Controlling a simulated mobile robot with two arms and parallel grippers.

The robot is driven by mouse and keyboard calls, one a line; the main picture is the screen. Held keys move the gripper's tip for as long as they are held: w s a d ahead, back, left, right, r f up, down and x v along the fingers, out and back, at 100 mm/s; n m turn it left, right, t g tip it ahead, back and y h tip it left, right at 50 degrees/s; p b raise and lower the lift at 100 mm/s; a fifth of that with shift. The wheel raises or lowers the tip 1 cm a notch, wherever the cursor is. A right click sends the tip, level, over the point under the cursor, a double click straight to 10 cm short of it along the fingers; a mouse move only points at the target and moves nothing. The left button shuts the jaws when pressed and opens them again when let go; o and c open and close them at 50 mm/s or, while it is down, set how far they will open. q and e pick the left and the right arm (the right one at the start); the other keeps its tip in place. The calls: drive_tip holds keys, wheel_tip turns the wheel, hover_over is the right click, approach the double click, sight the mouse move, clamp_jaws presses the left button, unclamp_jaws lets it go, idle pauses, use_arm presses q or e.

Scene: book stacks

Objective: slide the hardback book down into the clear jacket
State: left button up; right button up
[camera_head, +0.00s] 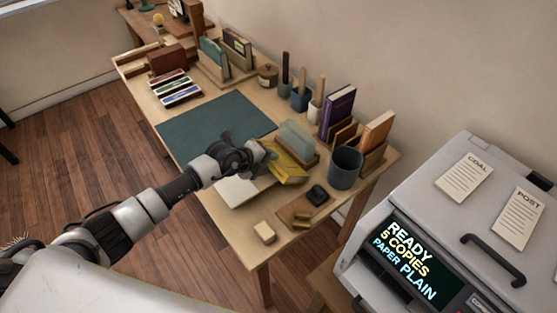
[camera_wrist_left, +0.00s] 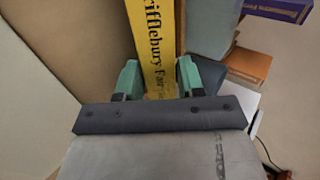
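The hardback book is yellow with dark lettering on its spine (camera_wrist_left: 158,45). In the head view the book (camera_head: 287,168) is tilted over the right part of the desk. My left gripper (camera_head: 256,155) is shut on it. In the wrist view the teal fingertips (camera_wrist_left: 160,80) sit on either side of the spine. The clear jacket (camera_head: 296,137) is a pale, see-through sleeve standing in a wooden holder just behind the book. A pale blue-grey panel, likely the jacket, shows in the wrist view (camera_wrist_left: 211,28), to the right of the book. The jacket's opening cannot be made out. My right gripper is not in view.
A dark cup (camera_head: 345,168), a purple book (camera_head: 338,112) and an orange book (camera_head: 377,130) stand right of the jacket. A white sheet or pad (camera_head: 238,190) lies below my gripper. A green mat (camera_head: 215,124) leaves free desk to the left. A copier (camera_head: 440,220) stands at right.

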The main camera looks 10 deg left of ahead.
use_arm(q)
drive_tip(key=shift+w+d+f, duration=0.3)
drive_tip(key=shift+w+f, duration=0.05)
drive_tip(key=shift+f, duration=0.05)
drive_tip(key=c, duration=0.6)
drive_tip(key=shift+r, duration=0.1)
clamp_jaws()
